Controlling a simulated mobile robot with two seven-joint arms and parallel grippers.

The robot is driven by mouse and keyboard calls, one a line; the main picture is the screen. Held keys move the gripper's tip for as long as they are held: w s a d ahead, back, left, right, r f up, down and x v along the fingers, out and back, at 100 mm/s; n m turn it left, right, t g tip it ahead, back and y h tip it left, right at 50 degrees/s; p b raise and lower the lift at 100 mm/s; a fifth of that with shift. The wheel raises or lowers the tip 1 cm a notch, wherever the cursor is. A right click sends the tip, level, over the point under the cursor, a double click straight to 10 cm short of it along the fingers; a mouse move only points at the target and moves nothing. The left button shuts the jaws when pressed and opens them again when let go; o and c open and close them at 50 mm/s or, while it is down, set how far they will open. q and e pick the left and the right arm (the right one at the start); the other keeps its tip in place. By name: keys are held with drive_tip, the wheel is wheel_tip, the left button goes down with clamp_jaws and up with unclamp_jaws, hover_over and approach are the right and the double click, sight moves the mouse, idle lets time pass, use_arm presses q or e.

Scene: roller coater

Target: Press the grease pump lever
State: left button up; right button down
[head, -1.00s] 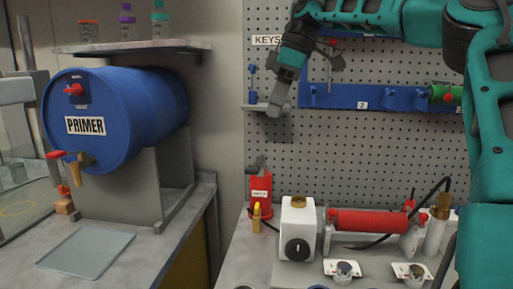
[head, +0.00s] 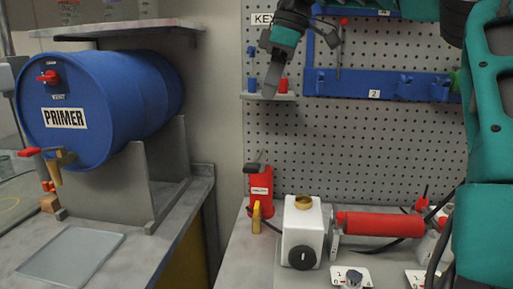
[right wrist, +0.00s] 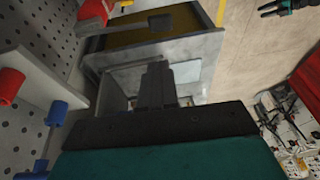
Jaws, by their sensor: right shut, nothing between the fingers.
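The grease pump (head: 260,188) is a small red upright body with a label, standing at the back left of the right bench. Its dark lever (head: 258,167) sticks up and to the left from the top. In the right wrist view a red body (right wrist: 97,9) with a grey lever (right wrist: 125,25) shows at the top. My right gripper (head: 270,88) is shut and empty, pointing down in front of the pegboard, above the lever and apart from it. Its fingers also show in the right wrist view (right wrist: 155,85). My left gripper (right wrist: 277,6) shows small at that view's top right.
A small shelf (head: 268,97) with red and blue pegs is beside my right gripper. A blue rack (head: 390,85) hangs to the right. A white box (head: 303,222) and red cylinder (head: 375,224) stand right of the pump. A blue PRIMER drum (head: 105,105) is left.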

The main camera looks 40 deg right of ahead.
approach(251, 165)
drive_tip(key=x, duration=0.5)
drive_tip(key=shift+w, duration=0.2)
drive_tip(key=shift+f, duration=0.5)
